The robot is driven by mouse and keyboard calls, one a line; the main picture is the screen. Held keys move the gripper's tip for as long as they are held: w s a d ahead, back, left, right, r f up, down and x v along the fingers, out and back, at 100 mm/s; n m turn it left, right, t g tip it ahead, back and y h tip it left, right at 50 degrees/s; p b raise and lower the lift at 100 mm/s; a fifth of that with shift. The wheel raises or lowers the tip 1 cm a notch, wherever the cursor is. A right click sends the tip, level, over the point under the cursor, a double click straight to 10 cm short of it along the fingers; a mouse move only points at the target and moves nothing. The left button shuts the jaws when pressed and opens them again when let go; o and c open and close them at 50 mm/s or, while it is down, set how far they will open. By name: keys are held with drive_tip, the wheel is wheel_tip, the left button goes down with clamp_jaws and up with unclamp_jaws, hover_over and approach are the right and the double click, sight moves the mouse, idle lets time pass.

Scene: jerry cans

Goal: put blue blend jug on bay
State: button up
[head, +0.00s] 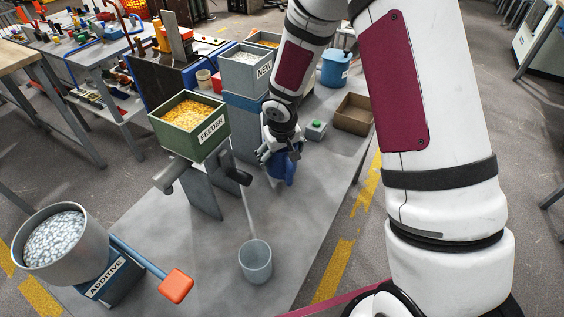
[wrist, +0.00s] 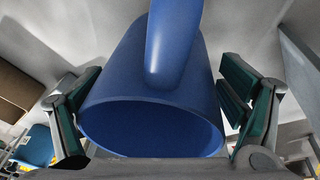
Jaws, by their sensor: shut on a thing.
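The blue jug (head: 287,168) is in my gripper (head: 279,150), over the grey table beyond the feeder. In the wrist view the blue jug (wrist: 125,75) fills the middle, its round open mouth towards the camera and its handle on the upper side. My gripper's teal-padded fingers (wrist: 160,85) lie on either side of it, shut on it. The arm partly hides the jug in the head view. I cannot tell whether its base touches the table. No label marks a bay, so I cannot tell which spot it is.
A green FEEDER bin (head: 190,125) stands on a grey stand left of the jug. A grey cup (head: 255,262), an ADDITIVE bucket (head: 62,245) and an orange-ended lever (head: 176,286) are nearer. A green button box (head: 316,129) and brown box (head: 353,114) stand right. The front tabletop (head: 215,250) has free room.

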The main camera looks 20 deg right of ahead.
sight(282, 163)
drive_tip(key=shift+f, duration=1.7)
drive_tip(key=shift+f+b, duration=0.15)
drive_tip(key=shift+b, duration=0.3)
drive_tip(key=o, duration=1.2)
drive_tip(key=shift+c, duration=0.2)
